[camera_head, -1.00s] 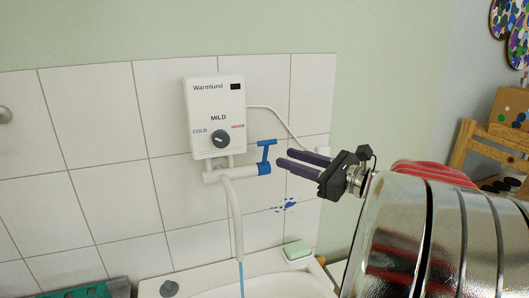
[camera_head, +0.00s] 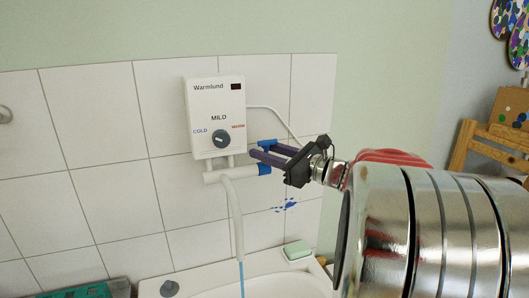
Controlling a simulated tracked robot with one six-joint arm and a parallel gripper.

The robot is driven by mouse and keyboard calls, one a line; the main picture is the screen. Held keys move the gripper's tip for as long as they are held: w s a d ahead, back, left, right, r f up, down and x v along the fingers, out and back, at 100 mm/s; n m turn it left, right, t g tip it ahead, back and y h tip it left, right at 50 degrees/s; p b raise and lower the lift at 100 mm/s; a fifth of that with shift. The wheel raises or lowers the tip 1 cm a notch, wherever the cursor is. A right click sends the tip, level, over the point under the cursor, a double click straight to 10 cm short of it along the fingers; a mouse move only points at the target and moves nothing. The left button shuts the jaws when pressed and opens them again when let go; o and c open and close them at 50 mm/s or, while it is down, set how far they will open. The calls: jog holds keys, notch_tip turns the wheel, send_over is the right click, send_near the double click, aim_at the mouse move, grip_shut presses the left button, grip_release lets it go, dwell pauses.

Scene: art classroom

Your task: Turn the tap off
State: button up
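The tap is a white body (camera_head: 212,177) under a white water heater (camera_head: 215,115) on the tiled wall. Its blue handle (camera_head: 268,143) shows above a blue collar (camera_head: 264,169) at the tap's right end. Blue water (camera_head: 241,278) runs from the white spout (camera_head: 236,215) into the sink. My gripper (camera_head: 260,151) is open, with its two dark fingers pointing left at the handle. The fingers cover the handle's stem, and I cannot tell whether they touch it.
The white sink (camera_head: 275,285) is below, with a green soap bar (camera_head: 297,250) on its back rim and a dark plug (camera_head: 169,288) at left. Blue paint (camera_head: 287,205) marks the tiles. A cable (camera_head: 278,112) runs right of the heater. A wooden easel (camera_head: 480,140) stands far right.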

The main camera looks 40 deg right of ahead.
grip_shut()
dwell(0.6)
